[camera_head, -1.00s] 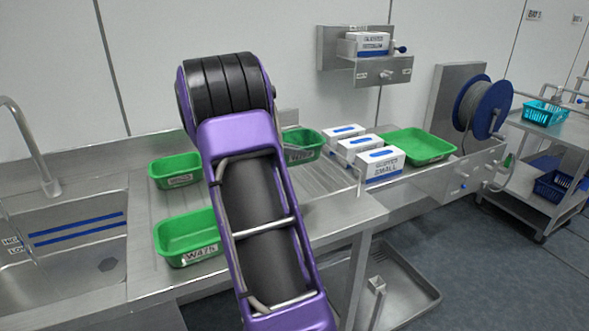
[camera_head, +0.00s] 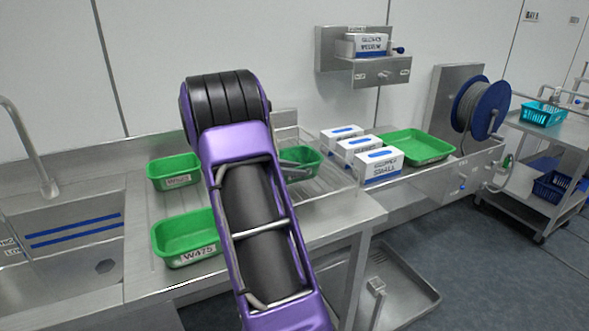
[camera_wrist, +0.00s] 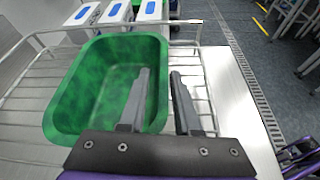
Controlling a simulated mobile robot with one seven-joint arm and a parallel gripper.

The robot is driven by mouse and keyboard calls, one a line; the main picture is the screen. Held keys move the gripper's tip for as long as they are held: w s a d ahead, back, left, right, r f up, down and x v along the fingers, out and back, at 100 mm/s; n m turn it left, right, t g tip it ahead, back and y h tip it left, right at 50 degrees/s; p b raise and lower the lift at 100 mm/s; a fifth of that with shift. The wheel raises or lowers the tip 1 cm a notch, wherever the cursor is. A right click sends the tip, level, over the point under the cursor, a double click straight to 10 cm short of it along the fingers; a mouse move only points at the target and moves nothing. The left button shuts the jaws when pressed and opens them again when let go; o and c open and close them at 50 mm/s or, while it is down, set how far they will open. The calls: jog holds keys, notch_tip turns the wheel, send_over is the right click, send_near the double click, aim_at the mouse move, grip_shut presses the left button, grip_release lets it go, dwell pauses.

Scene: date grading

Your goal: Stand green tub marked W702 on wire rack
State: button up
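A green tub (camera_head: 306,163) sits on the wire rack (camera_head: 330,184) in the head view, partly hidden behind my arm; its label cannot be read now. In the wrist view the same tub (camera_wrist: 95,85) appears upright and empty over the rack wires (camera_wrist: 25,115). My gripper (camera_wrist: 159,72) is at the tub's right wall, one finger inside the tub and the other outside. The fingers stand apart with the rim between them, and the gap looks wider than the wall. In the head view the fingers are mostly hidden by my arm.
Two other green tubs stand left of my arm: one marked W475 (camera_head: 186,234) in front, one (camera_head: 174,170) behind. White boxes (camera_head: 377,166) and a green tray (camera_head: 418,146) are right of the rack. A sink (camera_head: 70,262) is far left.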

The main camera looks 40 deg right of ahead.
jog(key=shift+r, duration=0.2)
jog(key=p+v, duration=0.1)
jog(key=v, duration=1.1)
jog(key=shift+w, duration=0.1)
